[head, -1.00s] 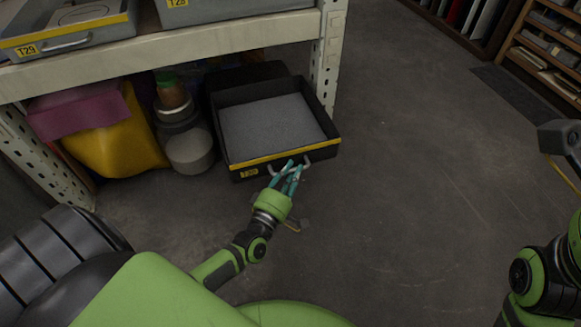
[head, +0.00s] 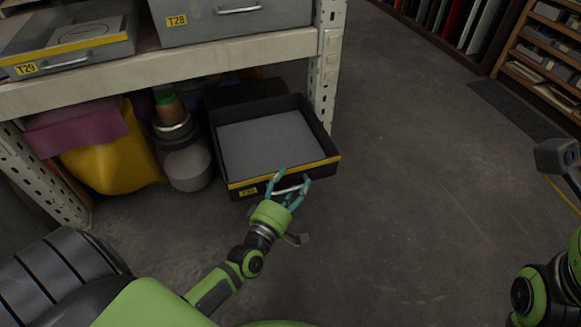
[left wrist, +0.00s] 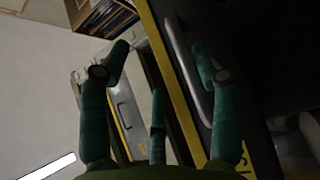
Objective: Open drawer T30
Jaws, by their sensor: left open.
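Drawer T30 (head: 320,160) is a black tray-like drawer with a yellow front strip, standing pulled out under the lowest shelf. Its grey inside bottom shows and looks empty. Its yellow label (head: 248,192) is on the front, partly hard to read. My left gripper (head: 290,181) is at the drawer front with its teal fingers spread around the pale handle (head: 290,189). In the left wrist view the handle (left wrist: 190,75) lies between the open fingers; I cannot tell whether any finger touches it.
Grey drawers T29 (head: 75,62) and T28 (head: 240,28) sit on the shelf above. A yellow sack (head: 110,155) and a jar-like container (head: 187,165) stand left of the drawer. The concrete floor (head: 420,200) to the right is clear.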

